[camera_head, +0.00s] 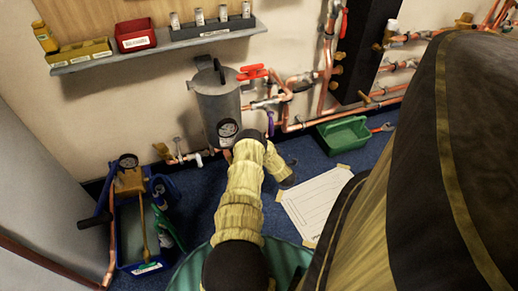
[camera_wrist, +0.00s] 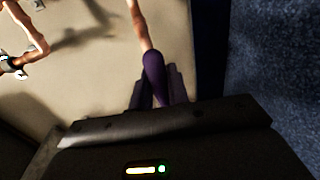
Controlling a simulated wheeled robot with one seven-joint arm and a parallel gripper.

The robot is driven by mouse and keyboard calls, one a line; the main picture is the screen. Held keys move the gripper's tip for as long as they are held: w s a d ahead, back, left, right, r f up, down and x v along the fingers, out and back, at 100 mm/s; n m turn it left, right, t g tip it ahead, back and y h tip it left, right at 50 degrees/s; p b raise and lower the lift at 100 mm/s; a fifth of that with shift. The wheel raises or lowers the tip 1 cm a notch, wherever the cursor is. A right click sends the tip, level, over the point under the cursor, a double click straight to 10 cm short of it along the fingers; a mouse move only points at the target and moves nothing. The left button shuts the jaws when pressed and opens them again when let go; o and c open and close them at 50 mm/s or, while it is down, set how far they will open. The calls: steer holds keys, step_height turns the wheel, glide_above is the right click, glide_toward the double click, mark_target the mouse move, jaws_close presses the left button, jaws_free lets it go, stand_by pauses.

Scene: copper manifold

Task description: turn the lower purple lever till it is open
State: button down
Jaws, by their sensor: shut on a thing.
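The lower purple lever (camera_head: 270,124) hangs roughly upright below a valve on the copper pipework, right of the grey cylindrical tank (camera_head: 218,103). In the wrist view the purple lever (camera_wrist: 153,74) reaches down between the dark fingers of my gripper (camera_wrist: 158,88), which is shut on it. Its lower end is hidden between the fingers and behind the gripper body. In the head view my yellow-sleeved arm covers most of the gripper. A red lever (camera_head: 252,72) sits above, at the tank's upper right.
Copper pipes (camera_head: 290,90) run along the wall right of the lever. A green tray (camera_head: 343,135) and a white paper sheet (camera_head: 315,203) lie on the blue floor. A blue tote (camera_head: 140,235) stands at the lower left. A shelf (camera_head: 160,56) with bins is above.

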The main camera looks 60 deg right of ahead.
steer(key=shift+r, duration=0.1)
stand_by(0.4)
steer(key=c, duration=1.4)
jaws_free()
steer(key=shift+s, duration=0.1)
steer(key=p+v, duration=0.7)
steer(key=v, duration=1)
steer(key=shift+a, duration=0.2)
